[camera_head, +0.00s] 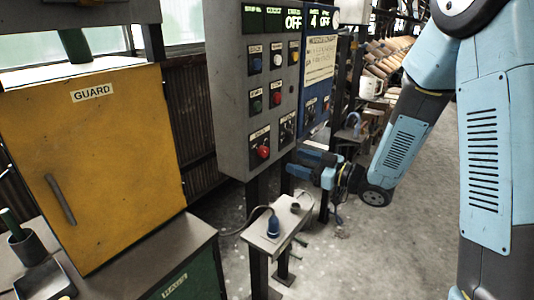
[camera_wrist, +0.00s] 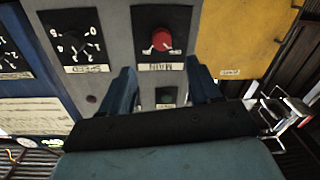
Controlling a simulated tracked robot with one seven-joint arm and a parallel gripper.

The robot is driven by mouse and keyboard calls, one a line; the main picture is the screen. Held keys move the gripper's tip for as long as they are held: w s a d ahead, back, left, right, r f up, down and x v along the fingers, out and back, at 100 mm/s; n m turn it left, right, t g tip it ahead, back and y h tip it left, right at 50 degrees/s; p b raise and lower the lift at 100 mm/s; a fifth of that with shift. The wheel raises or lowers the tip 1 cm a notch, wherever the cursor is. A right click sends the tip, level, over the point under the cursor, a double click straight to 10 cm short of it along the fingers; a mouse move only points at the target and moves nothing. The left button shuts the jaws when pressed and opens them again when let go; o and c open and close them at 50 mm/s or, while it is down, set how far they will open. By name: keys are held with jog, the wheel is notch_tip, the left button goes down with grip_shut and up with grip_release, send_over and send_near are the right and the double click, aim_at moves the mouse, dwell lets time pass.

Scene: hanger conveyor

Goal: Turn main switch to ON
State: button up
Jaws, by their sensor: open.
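The main switch (camera_head: 263,152) is a red knob on a black plate at the lower part of the grey control panel (camera_head: 232,100). In the wrist view the main switch (camera_wrist: 161,40) shows upside down, with its MAIN label beneath it. Its exact pointer setting is too small to read. My gripper (camera_head: 296,162) is at the panel's lower right, beside the switch in the head view. In the wrist view the fingers of my gripper (camera_wrist: 160,78) are spread, with the knob ahead of the gap and nothing between them. I cannot tell any contact with the panel.
A speed dial (camera_wrist: 75,40) sits beside the main switch. A yellow guard door (camera_head: 100,160) stands left. A small stand (camera_head: 265,243) with a blue plug (camera_head: 273,225) is below the panel. Open floor lies at right.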

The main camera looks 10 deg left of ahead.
aim_at(267, 152)
jog(key=x, duration=1)
jog(key=shift+c, duration=0.4)
